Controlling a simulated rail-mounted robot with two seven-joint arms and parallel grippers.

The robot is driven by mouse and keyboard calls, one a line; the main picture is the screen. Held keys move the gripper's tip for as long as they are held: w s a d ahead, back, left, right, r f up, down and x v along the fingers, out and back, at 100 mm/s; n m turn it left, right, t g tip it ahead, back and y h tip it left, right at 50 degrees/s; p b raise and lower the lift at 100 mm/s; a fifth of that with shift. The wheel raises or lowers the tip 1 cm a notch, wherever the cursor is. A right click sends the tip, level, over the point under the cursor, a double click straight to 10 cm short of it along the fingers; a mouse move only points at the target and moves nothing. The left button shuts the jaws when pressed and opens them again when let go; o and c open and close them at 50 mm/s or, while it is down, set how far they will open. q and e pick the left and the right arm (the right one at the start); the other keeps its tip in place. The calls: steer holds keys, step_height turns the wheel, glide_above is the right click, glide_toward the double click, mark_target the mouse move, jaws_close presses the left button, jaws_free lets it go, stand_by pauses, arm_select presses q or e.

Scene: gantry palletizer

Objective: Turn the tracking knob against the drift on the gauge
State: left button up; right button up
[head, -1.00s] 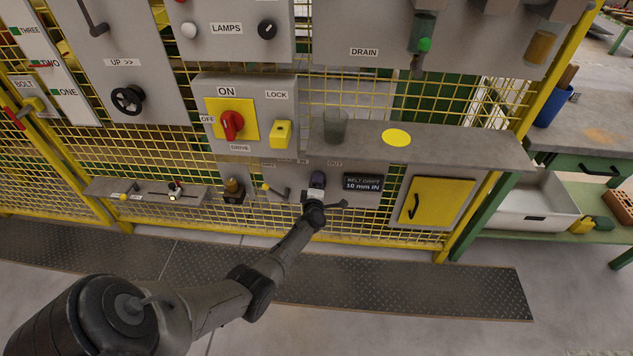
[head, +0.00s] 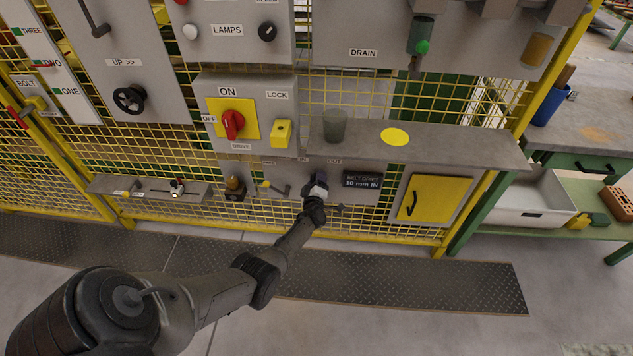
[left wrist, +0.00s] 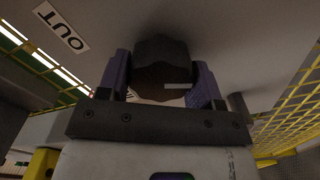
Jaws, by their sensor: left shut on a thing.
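The tracking knob (left wrist: 160,60) is dark, with a pale pointer line on its face; it sits on the grey panel below the shelf. My left gripper (head: 318,182) is shut on it, its purple fingers on either side in the left wrist view (left wrist: 161,84). In the head view the gripper hides the knob. The gauge (head: 362,182) is a dark display just right of the gripper and appears to read "BELT DRIFT 10 mm IN". The OUT label (left wrist: 61,27) shows at upper left in the left wrist view. My right gripper is not in view.
Free floor lies in front.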

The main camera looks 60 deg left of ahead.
arm_select(q)
steer(key=shift+r, duration=0.1)
steer(key=o, duration=0.9)
steer(key=p+v, duration=0.6)
steer(key=v, duration=0.7)
steer(key=shift+s+d+p, duration=0.3)
steer(key=shift+p, duration=0.1)
